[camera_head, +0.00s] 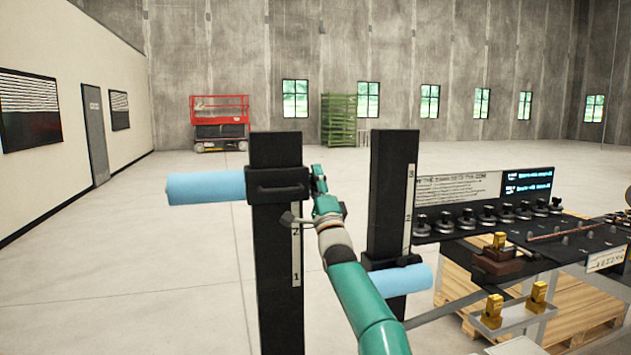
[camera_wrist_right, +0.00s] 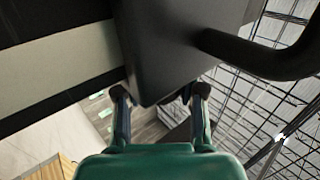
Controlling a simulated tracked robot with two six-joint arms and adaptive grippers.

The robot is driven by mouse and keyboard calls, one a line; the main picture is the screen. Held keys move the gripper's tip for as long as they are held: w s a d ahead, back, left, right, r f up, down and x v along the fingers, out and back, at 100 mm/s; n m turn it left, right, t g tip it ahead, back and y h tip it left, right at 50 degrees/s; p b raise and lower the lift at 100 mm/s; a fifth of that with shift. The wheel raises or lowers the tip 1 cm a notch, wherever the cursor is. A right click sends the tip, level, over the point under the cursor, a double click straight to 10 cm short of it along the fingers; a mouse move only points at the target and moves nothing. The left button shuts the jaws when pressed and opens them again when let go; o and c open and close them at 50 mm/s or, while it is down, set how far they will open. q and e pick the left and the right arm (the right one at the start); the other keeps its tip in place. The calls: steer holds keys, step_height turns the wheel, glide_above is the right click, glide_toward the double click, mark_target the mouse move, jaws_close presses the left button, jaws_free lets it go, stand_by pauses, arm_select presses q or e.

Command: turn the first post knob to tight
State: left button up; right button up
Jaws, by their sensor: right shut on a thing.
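The first post (camera_head: 277,240) is black and upright, with a number strip on its right edge. A black collar (camera_head: 278,186) sits near its top, with a light blue padded roller (camera_head: 206,187) sticking out to the left. My right gripper (camera_head: 318,178) is at the right side of this collar. In the right wrist view its fingers (camera_wrist_right: 160,98) are on either side of a dark angular piece (camera_wrist_right: 165,50), shut on it. This piece appears to be the first post knob; its shape is mostly hidden in the head view. My left gripper is not in view.
A second black post (camera_head: 392,190) stands to the right, with a blue roller (camera_head: 401,280) lower down. A bench with several dark knobs (camera_head: 444,223) and a lit screen (camera_head: 528,184) is further right. A curved black bar (camera_wrist_right: 260,55) is near my right gripper.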

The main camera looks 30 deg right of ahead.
steer(key=shift+r+g, duration=0.1)
steer(key=shift+g, duration=0.4)
steer(key=shift+s+r, duration=0.1)
steer(key=shift+r+g+y, duration=0.15)
steer(key=shift+g+y, duration=0.15)
steer(key=shift+g, duration=0.4)
steer(key=g+p, duration=0.2)
steer(key=p, duration=0.2)
steer(key=g+y+p, duration=0.1)
steer(key=p, duration=0.3)
steer(key=shift+r+g, duration=0.2)
steer(key=shift+g, duration=0.2)
steer(key=shift+f+g+p, duration=0.25)
steer(key=shift+g+p, duration=0.05)
steer(key=shift+p, duration=0.25)
steer(key=o, duration=1.2)
steer(key=shift+w+f, duration=0.1)
steer(key=shift+w, duration=0.1)
steer(key=shift+c, duration=0.2)
steer(key=shift+f, duration=0.15)
